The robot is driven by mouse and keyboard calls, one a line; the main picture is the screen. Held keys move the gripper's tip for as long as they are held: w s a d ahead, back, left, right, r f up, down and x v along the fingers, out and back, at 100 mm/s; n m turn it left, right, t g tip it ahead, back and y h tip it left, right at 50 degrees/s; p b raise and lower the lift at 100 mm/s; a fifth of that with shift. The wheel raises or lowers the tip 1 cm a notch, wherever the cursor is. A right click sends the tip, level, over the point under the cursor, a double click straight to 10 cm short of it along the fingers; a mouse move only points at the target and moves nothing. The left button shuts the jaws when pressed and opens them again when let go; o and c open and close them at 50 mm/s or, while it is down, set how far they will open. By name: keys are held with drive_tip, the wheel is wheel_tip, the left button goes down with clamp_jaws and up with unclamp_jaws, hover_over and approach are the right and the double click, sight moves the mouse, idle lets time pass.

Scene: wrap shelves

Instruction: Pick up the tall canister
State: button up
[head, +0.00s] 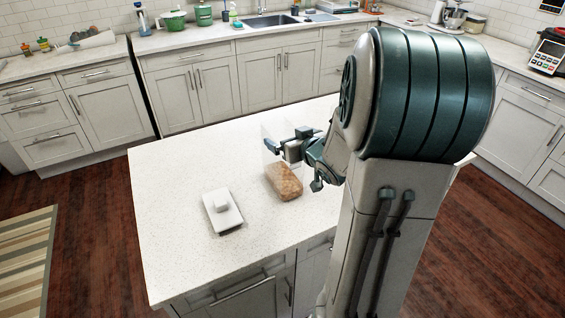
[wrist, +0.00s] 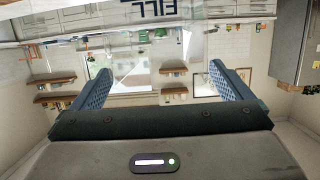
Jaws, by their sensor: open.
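The tall canister (head: 283,178) stands on the white island worktop. It is clear, with brown contents in its lower part. My gripper (head: 288,141) is at the upper part of the canister, partly hiding it; the head view does not settle whether they touch. In the wrist view my gripper (wrist: 160,72) is open, with a blue pad on each side and a see-through gap between. Upside-down "FILL" lettering shows at the top of that view, seemingly on the clear canister (wrist: 155,8). The canister's edges are hard to make out there.
A white tray-like piece with a small white block (head: 222,208) lies on the island (head: 170,180), left of the canister. The island is otherwise clear at left. Back counters hold a green pot (head: 174,20), a sink (head: 270,20) and a card terminal (head: 547,52).

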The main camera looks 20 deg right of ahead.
drive_tip(key=shift+x, duration=1.15)
drive_tip(key=shift+r, duration=0.1)
drive_tip(key=c, duration=1.8)
drive_tip(key=shift+r, duration=0.1)
